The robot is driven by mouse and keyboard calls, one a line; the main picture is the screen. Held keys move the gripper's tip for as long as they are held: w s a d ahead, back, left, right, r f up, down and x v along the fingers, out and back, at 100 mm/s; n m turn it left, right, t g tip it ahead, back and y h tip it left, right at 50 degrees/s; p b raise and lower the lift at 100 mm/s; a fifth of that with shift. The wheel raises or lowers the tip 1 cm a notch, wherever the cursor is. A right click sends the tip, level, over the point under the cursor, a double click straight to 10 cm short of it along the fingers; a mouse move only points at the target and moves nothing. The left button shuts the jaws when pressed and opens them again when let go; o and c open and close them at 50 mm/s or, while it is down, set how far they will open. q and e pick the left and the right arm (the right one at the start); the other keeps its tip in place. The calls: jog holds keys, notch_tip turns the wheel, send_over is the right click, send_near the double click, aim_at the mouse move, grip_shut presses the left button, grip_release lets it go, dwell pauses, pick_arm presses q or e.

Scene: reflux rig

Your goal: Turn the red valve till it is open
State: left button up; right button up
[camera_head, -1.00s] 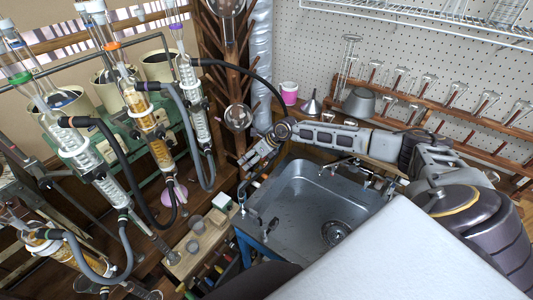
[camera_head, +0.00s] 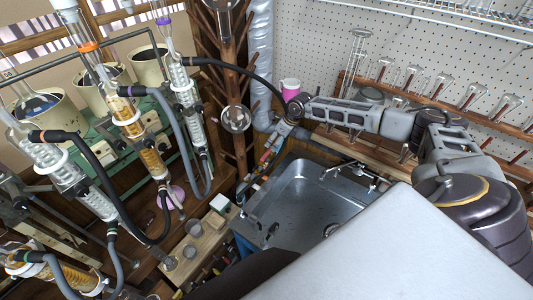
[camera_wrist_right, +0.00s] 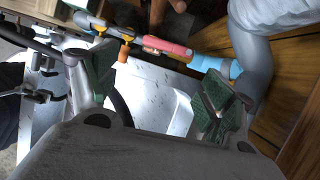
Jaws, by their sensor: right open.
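The red valve (camera_wrist_right: 168,46) shows in the right wrist view as a red piece along a pipe, between an orange fitting and a blue end. In the head view, the red part (camera_head: 266,155) is small, beside the sink's back left corner. My right gripper (camera_wrist_right: 155,92) is open and empty; its green-padded fingers are spread below the pipe in the wrist picture, apart from the red piece. In the head view, my right gripper (camera_head: 287,130) points down near the coloured pipe, its fingertips hard to make out. My left gripper is not in view.
The metal sink (camera_head: 290,215) lies in front of the pipe. A silver duct (camera_head: 260,60) rises behind it. Glass condensers with hoses (camera_head: 135,125) stand at left. A pink-and-white cup (camera_head: 290,88) and a rack of glassware (camera_head: 430,95) are behind my right arm.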

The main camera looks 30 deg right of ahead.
send_near(265, 156)
pick_arm(q)
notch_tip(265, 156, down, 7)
jog(key=b, duration=0.7)
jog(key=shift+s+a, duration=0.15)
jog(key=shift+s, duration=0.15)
pick_arm(e)
jog(key=shift+x, duration=4.15)
jog(key=shift+d, duration=0.1)
jog(key=c, duration=1.4)
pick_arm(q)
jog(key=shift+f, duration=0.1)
pick_arm(e)
jog(key=shift+w, duration=0.1)
jog(key=shift+c, duration=0.2)
